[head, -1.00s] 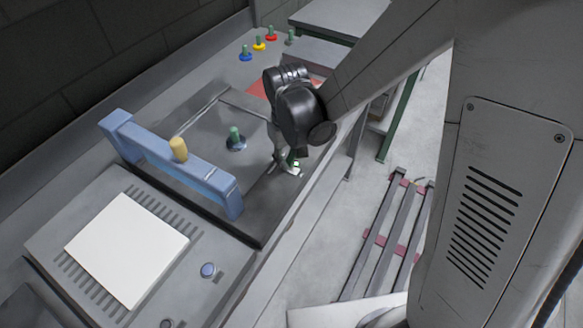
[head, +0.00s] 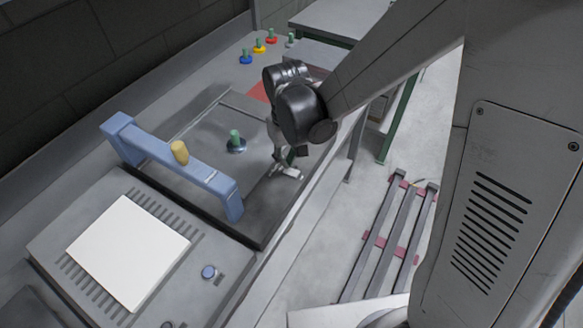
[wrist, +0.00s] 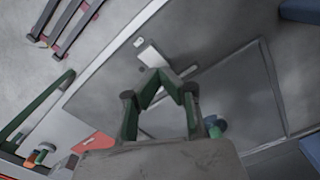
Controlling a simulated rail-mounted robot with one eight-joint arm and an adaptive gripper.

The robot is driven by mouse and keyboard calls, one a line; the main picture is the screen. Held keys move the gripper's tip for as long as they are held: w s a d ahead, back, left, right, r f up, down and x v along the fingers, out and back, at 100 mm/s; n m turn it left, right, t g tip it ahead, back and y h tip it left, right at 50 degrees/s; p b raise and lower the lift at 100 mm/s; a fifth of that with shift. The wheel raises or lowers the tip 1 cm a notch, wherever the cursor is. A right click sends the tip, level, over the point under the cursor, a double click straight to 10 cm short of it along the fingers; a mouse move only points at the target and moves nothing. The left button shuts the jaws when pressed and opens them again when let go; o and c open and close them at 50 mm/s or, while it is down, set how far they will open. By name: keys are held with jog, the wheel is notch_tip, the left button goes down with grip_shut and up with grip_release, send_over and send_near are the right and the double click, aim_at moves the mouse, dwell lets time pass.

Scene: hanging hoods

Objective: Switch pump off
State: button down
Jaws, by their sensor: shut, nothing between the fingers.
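My gripper (head: 288,158) hangs low over the right side of the dark panel, partly hidden behind my black wrist joint. In the wrist view my gripper's (wrist: 165,74) two green-sided fingers meet at their tips, shut and empty. A pale metal piece (wrist: 151,58) lies just beyond the fingertips, with a small light bit (wrist: 139,41) beside it. The same piece (head: 287,171) shows near the panel's right edge in the head view. It may be the pump switch, but no label is readable. I cannot tell whether the fingertips touch it.
A blue bridge-shaped handle (head: 170,160) with a yellow knob (head: 180,152) spans the panel's left side. A green-topped knob (head: 236,141) stands mid-panel. Several coloured knobs (head: 259,47) stand at the back.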

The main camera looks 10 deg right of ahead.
aim_at(289, 170)
jog(key=shift+r+p, duration=1.35)
jog(key=shift+r, duration=1.15)
jog(key=shift+d+r, duration=0.15)
jog(key=shift+r, duration=0.05)
jog(key=s+d+r+m+t, duration=0.4)
jog(key=s+d+r+t, duration=0.3)
jog(key=s+d+r, duration=0.6)
notch_tip(289, 170, up, 3)
jog(key=shift+d+f+b, duration=0.1)
jog(key=shift+d+b, duration=0.2)
jog(key=shift+d, duration=0.25)
